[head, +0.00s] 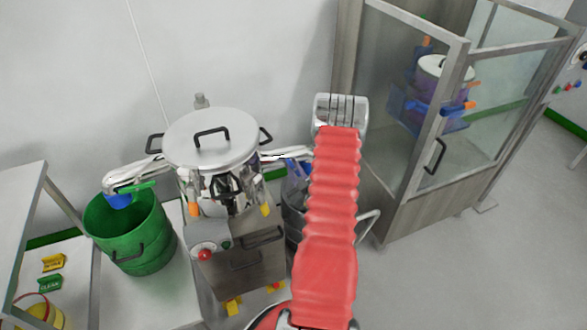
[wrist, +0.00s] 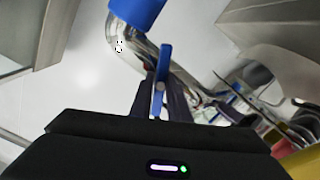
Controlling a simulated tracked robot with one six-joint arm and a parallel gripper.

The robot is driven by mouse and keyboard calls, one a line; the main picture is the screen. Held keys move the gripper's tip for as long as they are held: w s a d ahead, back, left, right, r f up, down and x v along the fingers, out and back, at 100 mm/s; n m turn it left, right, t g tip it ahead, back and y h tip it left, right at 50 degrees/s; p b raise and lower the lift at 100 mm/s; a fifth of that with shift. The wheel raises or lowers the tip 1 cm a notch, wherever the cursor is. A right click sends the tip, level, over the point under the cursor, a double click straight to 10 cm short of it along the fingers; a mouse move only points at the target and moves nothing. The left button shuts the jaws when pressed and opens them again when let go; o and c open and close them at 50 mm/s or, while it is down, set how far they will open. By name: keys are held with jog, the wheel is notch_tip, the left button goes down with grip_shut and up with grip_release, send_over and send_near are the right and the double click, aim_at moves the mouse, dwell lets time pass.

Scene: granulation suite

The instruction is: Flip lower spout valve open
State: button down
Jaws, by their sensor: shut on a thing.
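In the wrist view my gripper (wrist: 160,92) is shut on a slim blue valve lever (wrist: 164,62), which stands up between the two dark fingers. The lever sits beside a curved chrome spout (wrist: 121,38) with a blue end sleeve (wrist: 138,10). In the head view a chrome spout (head: 285,154) leaves the right side of the lidded vessel (head: 208,138), with a bit of blue below it. My red-sleeved arm hides the gripper and lever there.
On the left, another chrome spout with a green lever (head: 141,187) and blue sleeve (head: 117,201) hangs over a green bin (head: 140,254). A glass-doored cabinet (head: 400,198) stands to the right. A control box with a red button (head: 205,254) sits below the vessel.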

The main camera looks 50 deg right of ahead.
jog(key=n, duration=0.6)
jog(key=shift+w+a+f, duration=0.1)
jog(key=shift+a+f, duration=0.05)
jog(key=shift+a, duration=0.05)
jog(key=n, duration=0.7)
jog(key=shift+a+f, duration=0.1)
jog(key=shift+f, duration=0.1)
jog(key=c, duration=1.7)
grip_release()
jog(key=shift+r, duration=0.1)
jog(key=shift+c, duration=0.2)
jog(key=v, duration=1.3)
jog(key=shift+s, duration=0.35)
jog(key=shift+s, duration=0.1)
